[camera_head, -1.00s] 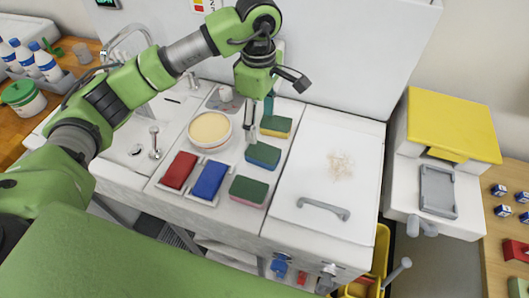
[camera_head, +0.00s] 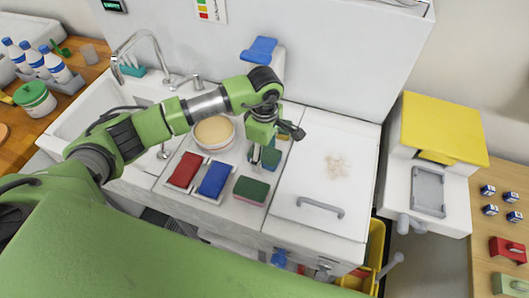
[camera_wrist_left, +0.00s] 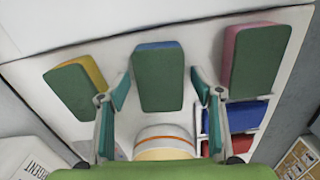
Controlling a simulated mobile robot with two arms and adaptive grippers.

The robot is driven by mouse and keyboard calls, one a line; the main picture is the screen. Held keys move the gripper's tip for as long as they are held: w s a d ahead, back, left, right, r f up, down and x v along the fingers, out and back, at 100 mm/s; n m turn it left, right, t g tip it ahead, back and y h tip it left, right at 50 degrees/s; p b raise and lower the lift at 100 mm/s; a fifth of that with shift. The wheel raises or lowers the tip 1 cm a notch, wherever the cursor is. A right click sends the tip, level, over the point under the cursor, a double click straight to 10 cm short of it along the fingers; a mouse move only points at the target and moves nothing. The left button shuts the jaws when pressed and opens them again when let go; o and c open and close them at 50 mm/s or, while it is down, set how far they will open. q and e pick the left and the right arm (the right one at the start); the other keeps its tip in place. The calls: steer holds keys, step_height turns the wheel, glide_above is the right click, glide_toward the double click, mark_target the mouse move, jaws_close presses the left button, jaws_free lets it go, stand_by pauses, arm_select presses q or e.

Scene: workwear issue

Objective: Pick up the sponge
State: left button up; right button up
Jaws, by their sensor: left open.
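Three thick sponges with dark green tops lie on the white counter. The blue-sided sponge (camera_head: 271,158) is partly hidden by my left gripper (camera_head: 256,158). In the left wrist view this sponge (camera_wrist_left: 159,78) sits between the two spread fingers of the left gripper (camera_wrist_left: 160,88), with a gap on each side. The pink-sided sponge (camera_head: 251,190) lies nearer the front; it also shows at right in the wrist view (camera_wrist_left: 257,58). The yellow-sided sponge is mostly hidden behind the gripper in the head view and shows at left in the wrist view (camera_wrist_left: 75,90). My right gripper is out of view.
A round tan-topped tub (camera_head: 214,133), a red block (camera_head: 185,170) and a blue block (camera_head: 214,180) are left of the sponges. A white lid with a grey handle (camera_head: 319,207) lies to the right. The sink tap (camera_head: 128,52) is at back left.

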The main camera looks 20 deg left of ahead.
arm_select(q)
steer(key=c, duration=0.8)
steer(key=shift+r+b, duration=0.6)
steer(key=shift+b, duration=0.25)
steer(key=shift+r+b, duration=0.6)
steer(key=shift+b, duration=0.05)
steer(key=s+a+r+b, duration=0.4)
steer(key=s+r, duration=0.6)
steer(key=s, duration=0.3)
steer(key=shift+s+r+b, duration=0.25)
steer(key=shift+r+b, duration=0.05)
steer(key=shift+b, duration=0.45)
steer(key=shift+o, duration=0.7)
